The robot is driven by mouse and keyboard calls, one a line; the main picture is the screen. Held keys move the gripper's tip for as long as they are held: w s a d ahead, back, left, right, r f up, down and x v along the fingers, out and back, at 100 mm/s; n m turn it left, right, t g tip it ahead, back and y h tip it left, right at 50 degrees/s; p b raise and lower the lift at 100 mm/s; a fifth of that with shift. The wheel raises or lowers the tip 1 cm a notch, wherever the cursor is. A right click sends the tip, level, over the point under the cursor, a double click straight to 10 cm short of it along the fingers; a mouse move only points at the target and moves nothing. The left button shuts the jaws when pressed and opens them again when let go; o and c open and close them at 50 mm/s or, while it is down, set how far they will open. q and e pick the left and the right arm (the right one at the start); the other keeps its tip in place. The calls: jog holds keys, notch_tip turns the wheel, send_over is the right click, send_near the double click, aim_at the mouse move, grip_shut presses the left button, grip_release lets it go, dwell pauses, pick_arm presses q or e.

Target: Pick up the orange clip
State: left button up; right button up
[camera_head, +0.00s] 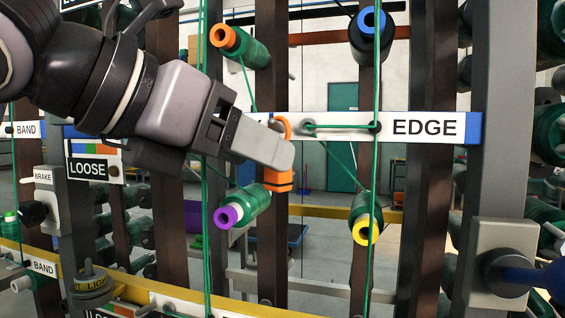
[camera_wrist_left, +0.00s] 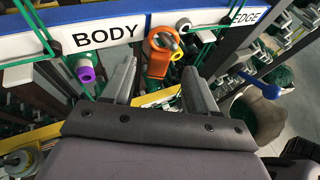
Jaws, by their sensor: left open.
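The orange clip (camera_head: 279,180) hangs at the white label bar, left of the word EDGE in the head view. Its upper part is partly hidden behind my left gripper's finger. In the left wrist view the clip (camera_wrist_left: 156,62) sits at the bar between the words BODY and EDGE. My left gripper (camera_head: 278,150) reaches in from the left, its fingers overlapping the clip in the head view. In the left wrist view its open fingers (camera_wrist_left: 158,78) stand on either side of the clip's lower part. I cannot tell whether they touch it. My right gripper is not in view.
The white label bar (camera_head: 350,126) crosses dark upright posts (camera_head: 428,200). Taut green threads (camera_head: 376,90) run close to the clip. Spools with orange (camera_head: 222,36), blue (camera_head: 372,20), purple (camera_head: 228,216) and yellow (camera_head: 366,229) ends surround it. A yellow rail (camera_head: 330,211) runs below.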

aim_at(275, 190)
pick_arm(q)
jog(key=x, duration=0.4)
jog(key=shift+w+f+p, duration=0.2)
jog(key=shift+f+p, duration=0.15)
jog(key=shift+w+d+f, duration=0.1)
jog(key=shift+d, duration=0.05)
jog(key=c, duration=1)
